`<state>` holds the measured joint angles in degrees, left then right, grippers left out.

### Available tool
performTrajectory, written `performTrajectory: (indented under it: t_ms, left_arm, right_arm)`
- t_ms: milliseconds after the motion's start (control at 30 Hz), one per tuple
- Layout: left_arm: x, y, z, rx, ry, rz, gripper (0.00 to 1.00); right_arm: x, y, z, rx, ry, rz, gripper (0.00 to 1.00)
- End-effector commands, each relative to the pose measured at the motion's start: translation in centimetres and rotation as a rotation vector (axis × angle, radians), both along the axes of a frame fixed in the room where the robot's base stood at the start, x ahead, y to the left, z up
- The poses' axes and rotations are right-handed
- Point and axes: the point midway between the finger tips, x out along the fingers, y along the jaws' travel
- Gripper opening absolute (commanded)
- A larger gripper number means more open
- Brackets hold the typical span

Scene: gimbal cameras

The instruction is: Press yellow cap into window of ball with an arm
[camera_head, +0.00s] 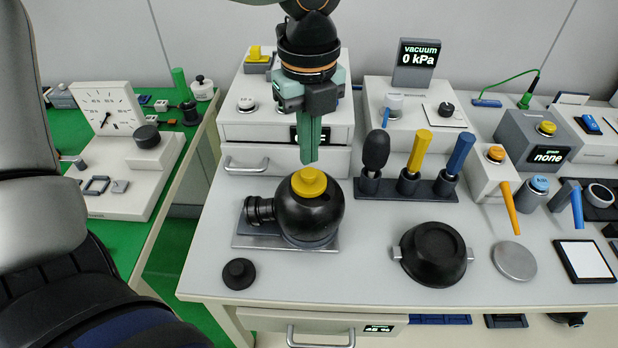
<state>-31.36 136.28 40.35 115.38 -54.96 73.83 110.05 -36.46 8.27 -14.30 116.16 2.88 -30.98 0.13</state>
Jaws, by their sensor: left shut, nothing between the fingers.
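A black ball (322,216) with a dark side tube (260,210) rests on a grey metal plate (270,241) on the bench. The yellow cap (309,183), a flange with a round knob, sits level on top of the ball. It covers the window there, and I cannot tell how deep it sits. My left gripper (310,160) points straight down above the cap, its green fingers shut and empty. The fingertips are just above and behind the knob in the picture; I cannot tell whether they touch it. My right gripper is not in view.
A black lid (239,274) lies front left of the plate. A black bowl (433,255) stands to the right. A rack (405,186) with black, yellow and blue handles stands behind right. A drawer box (240,135) is behind. A large grey-black form (50,210) fills the left.

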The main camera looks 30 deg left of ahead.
Motion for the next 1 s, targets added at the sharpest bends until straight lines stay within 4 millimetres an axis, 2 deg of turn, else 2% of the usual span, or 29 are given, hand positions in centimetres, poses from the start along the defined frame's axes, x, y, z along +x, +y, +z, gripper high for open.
performTrajectory:
  t_ms: [500,1000]
  left_arm:
    - [0.0,0.0,4.3,0.001,0.0,-0.001,0.0]
    - [0.0,0.0,4.8,0.001,0.0,-0.001,0.0]
  right_arm:
    - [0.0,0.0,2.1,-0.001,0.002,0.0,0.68]
    - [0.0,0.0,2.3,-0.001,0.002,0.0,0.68]
